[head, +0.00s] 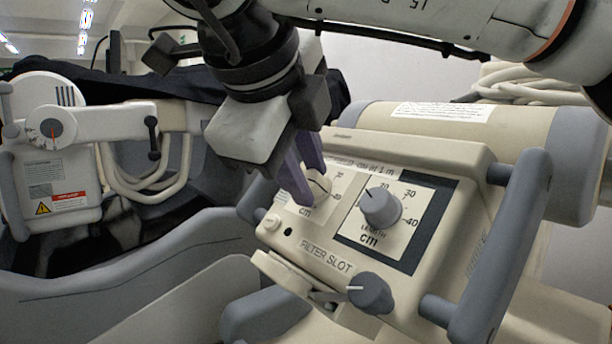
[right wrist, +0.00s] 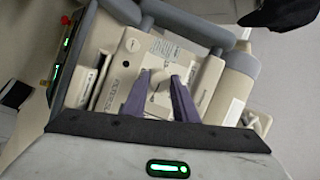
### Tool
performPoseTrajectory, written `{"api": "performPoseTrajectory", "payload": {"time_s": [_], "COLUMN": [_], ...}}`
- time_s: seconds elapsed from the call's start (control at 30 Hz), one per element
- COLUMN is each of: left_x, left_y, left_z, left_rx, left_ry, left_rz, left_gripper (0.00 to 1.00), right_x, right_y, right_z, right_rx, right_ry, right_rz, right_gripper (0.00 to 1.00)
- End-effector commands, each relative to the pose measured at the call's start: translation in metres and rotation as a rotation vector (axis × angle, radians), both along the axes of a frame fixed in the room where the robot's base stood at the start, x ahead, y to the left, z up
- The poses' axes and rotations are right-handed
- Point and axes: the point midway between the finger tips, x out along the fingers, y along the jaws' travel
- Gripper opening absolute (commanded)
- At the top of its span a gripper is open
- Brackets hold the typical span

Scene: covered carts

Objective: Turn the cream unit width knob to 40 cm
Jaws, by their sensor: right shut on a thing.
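The cream unit (head: 322,236) has two dials on its sloped face. The left dial's knob, the width knob (head: 319,186), is mostly hidden behind my right gripper (head: 312,188), and its pointer cannot be read. The purple fingers are shut around this knob. A "40" shows at the right of its scale. In the right wrist view, both fingertips of my right gripper (right wrist: 160,90) flank a pale knob (right wrist: 160,82). My left gripper is not seen.
A grey lever knob (head: 370,293) sits below, near the filter slot. A grey handle (head: 508,240) stands out on the unit's right. A cream cylinder (head: 470,140) lies behind. A white unit with a dial (head: 52,128) stands at the left.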

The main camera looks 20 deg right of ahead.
Motion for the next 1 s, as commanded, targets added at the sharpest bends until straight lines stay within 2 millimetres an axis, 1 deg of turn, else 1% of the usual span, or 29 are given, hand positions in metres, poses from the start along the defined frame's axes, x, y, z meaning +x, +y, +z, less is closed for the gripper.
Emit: {"api": "performPoseTrajectory", "payload": {"time_s": [0.2, 0.23, 0.3, 0.33, 0.67, 0.77, 0.87, 1.0], "left_x": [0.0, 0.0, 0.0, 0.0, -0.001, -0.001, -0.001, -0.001], "left_y": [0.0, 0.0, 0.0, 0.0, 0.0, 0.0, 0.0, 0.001], "left_z": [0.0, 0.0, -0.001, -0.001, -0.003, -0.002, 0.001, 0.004], "left_rx": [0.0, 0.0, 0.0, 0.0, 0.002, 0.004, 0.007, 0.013], "left_ry": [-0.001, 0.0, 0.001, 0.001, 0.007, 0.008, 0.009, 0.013], "left_rz": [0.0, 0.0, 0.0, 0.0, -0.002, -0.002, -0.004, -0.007], "left_gripper": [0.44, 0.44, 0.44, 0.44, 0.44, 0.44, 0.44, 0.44], "right_x": [0.0, 0.0, 0.0, 0.0, -0.001, -0.007, -0.016, -0.032], "right_y": [0.0, 0.0, 0.0, 0.0, 0.001, 0.006, 0.014, 0.026], "right_z": [0.001, 0.001, 0.001, 0.001, 0.003, 0.011, 0.023, 0.045], "right_rx": [0.002, 0.002, 0.003, 0.002, 0.0, 0.001, 0.001, 0.0], "right_ry": [-0.004, -0.004, -0.003, -0.003, -0.002, -0.004, -0.004, -0.006], "right_rz": [-0.003, -0.003, -0.003, -0.002, 0.0, 0.001, 0.001, 0.001], "right_gripper": [0.03, 0.29, 0.41, 0.44, 0.44, 0.44, 0.44, 0.44]}}
